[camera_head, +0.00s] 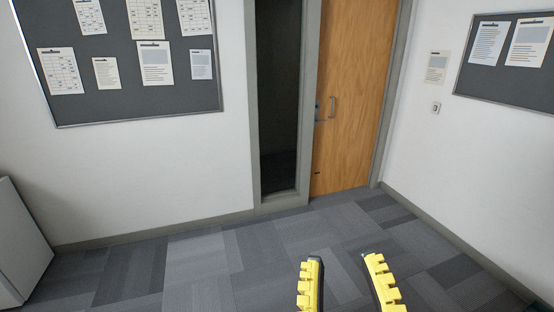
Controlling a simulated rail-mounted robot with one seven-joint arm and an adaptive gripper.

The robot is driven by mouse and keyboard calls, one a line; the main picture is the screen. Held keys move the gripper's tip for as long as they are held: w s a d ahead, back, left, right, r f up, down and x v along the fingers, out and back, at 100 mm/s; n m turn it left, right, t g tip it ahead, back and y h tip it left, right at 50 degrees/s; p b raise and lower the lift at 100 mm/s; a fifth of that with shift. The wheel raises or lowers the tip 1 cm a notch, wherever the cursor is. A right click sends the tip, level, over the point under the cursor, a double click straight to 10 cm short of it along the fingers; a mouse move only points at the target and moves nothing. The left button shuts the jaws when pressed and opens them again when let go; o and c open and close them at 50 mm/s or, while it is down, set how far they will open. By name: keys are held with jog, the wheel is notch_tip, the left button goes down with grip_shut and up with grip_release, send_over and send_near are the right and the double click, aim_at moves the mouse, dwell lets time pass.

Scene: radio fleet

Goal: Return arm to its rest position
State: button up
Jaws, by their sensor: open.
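My gripper (344,264) shows at the bottom of the head view, right of the middle. Its two yellow, toothed fingers stand apart with bare carpet seen between them. The gripper is open and holds nothing. The rest of my arm is below the picture's edge and out of view.
Grey carpet tiles (205,262) lie clear ahead. A wooden door (352,95) with a metal handle stands shut beside a narrow dark glass panel (280,95). Notice boards hang on the left wall (130,60) and right wall (510,55). A light grey cabinet (20,240) stands at the left edge.

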notch_tip(320, 180, up, 25)
jog(key=m+p, duration=0.3)
jog(key=p, duration=2.1)
notch_tip(320, 180, down, 48)
jog(key=b, duration=4.7)
jog(key=shift+a+r, duration=0.15)
jog(key=shift+r, duration=0.1)
jog(key=shift+s, duration=0.1)
